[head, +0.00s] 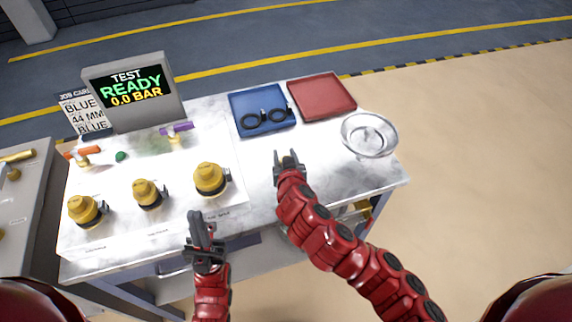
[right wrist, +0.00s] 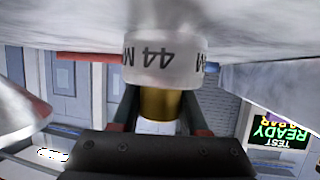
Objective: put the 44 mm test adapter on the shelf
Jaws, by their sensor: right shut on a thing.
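My right gripper (head: 288,158) is over the right half of the white bench top (head: 330,180). In the right wrist view it is shut on the 44 mm test adapter (right wrist: 162,62), a white ring marked "44 M…" with a brass part (right wrist: 160,104) between the jaws. The adapter is close to a pale marbled surface; whether they touch I cannot tell. In the head view the adapter is not clearly visible. My left gripper (head: 203,222) is at the bench's front edge, with no object visible in it; its jaw gap is unclear. I cannot make out the shelf for certain.
A blue tray (head: 248,99) with black rings and a red tray (head: 322,97) lie at the back. A glass bowl (head: 369,135) stands at right. Several yellow-capped fittings (head: 210,178) stand at left, before the display (head: 134,90) reading READY, 0.0 BAR. A job card (head: 82,113) says "BLUE, 44 MM, BLUE".

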